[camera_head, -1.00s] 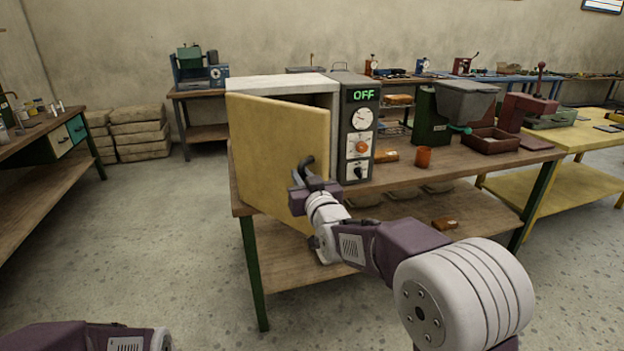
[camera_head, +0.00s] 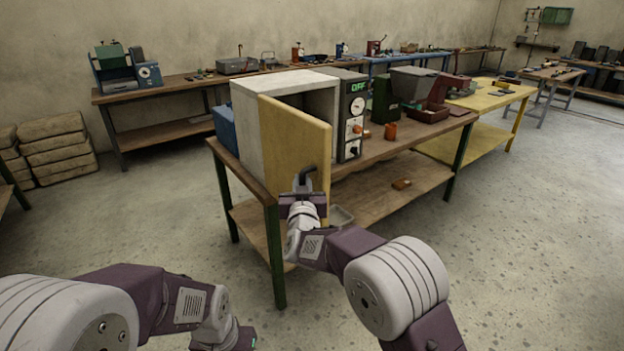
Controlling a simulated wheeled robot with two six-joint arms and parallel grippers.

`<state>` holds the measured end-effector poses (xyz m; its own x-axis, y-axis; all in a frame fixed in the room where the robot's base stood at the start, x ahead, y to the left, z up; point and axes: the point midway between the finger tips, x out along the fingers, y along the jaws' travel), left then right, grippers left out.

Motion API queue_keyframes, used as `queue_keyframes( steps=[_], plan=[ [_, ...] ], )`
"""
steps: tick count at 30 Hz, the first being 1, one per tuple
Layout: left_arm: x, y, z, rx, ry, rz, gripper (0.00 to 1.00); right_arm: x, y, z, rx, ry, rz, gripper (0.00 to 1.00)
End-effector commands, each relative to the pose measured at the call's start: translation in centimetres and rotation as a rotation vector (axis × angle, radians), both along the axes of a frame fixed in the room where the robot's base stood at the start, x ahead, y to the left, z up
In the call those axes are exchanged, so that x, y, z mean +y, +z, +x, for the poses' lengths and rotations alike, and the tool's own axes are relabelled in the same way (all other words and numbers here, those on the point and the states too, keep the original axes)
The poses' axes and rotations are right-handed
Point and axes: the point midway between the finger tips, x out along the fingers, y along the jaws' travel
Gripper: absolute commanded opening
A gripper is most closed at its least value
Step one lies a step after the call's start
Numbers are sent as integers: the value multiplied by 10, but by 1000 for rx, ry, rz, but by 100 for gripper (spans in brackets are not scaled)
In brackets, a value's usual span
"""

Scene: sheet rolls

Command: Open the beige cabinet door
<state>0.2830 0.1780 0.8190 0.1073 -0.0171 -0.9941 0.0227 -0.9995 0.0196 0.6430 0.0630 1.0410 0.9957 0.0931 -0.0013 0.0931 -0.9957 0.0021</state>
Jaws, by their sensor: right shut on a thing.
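The beige cabinet door (camera_head: 288,135) stands ajar on the pale box-shaped cabinet (camera_head: 245,120) on the wooden bench. Its left edge is at the cabinet's front left corner, and its free right edge stands out from the front. A dark opening shows above and behind the door. My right gripper (camera_head: 303,190) is shut on the dark door handle (camera_head: 309,175), low on the door's right part. My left gripper (camera_head: 238,338) is low in the picture, away from the door; its fingers are not clear.
A grey control panel (camera_head: 351,120) reading OFF adjoins the cabinet. A green bench leg (camera_head: 275,255) stands near my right arm.

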Motion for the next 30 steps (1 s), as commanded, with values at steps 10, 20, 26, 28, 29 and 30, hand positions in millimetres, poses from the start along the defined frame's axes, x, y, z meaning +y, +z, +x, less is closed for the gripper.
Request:
queue_keyframes(
  steps=[10,20,26,28,29,30],
  plan=[
    [0,2,0,0,0,0,36,5,8,1,-17,3,4,0],
    [0,2,0,0,0,0,36,5,6,1,-13,2,3,38],
    [0,2,0,0,0,0,36,4,4,1,-9,1,3,38],
    [0,1,0,0,0,0,36,4,4,-2,-7,2,3,38],
    [0,1,0,0,0,0,36,4,4,-5,-7,2,3,38],
    [0,0,0,0,0,0,36,4,4,-10,-8,2,3,38]
  ],
)
